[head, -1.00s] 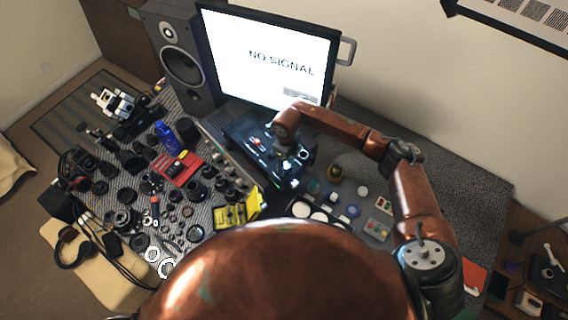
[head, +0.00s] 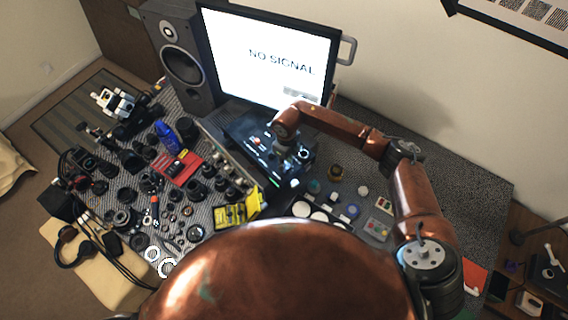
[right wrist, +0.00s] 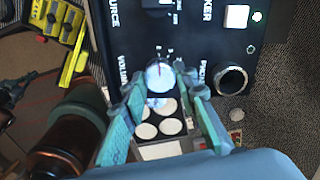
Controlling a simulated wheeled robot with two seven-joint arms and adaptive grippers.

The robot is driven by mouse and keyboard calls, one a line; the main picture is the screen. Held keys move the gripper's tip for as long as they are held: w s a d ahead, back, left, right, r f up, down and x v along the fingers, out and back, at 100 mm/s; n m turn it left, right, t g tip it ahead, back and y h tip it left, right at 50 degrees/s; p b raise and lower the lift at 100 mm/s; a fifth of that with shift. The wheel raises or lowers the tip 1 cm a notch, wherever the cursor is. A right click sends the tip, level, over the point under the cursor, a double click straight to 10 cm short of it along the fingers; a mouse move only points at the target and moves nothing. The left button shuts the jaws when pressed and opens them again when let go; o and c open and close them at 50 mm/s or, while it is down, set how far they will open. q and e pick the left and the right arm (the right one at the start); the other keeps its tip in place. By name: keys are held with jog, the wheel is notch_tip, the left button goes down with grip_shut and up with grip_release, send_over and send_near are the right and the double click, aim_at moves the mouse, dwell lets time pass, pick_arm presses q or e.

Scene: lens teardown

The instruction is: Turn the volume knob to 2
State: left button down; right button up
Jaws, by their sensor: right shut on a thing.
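The black amplifier box (head: 246,132) stands below the monitor in the head view. In the right wrist view its panel (right wrist: 205,45) carries white lettering, with "VOLUME" beside a round silver knob (right wrist: 159,77). The knob has a thin dark mark towards its top, and small marks sit above it; their numbers are too small to read. My right gripper (right wrist: 161,84) has its two green fingers on either side of the knob, shut on it. In the head view my right gripper (head: 292,156) is over the box, and the knob is hidden. My left gripper is out of view.
A lit white button (right wrist: 236,16) and a round socket (right wrist: 231,79) lie right of the knob. The monitor (head: 265,55) and a speaker (head: 181,60) stand behind the box. Lens parts crowd the table's left; a tray with white discs (head: 301,209) lies in front.

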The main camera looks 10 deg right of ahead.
jog(key=shift+m+b, duration=0.7)
jog(key=shift+m, duration=0.5)
jog(key=m+b, duration=0.1)
jog(key=m, duration=0.1)
jog(key=shift+m, duration=0.4)
jog(key=m+b, duration=0.1)
jog(key=m, duration=0.2)
jog(key=shift+s, duration=0.1)
jog(key=shift+a+m+b, duration=0.1)
jog(key=shift+m+b, duration=0.3)
jog(key=shift+m, duration=1.1)
jog(key=o, duration=1.1)
jog(key=shift+o, duration=0.2)
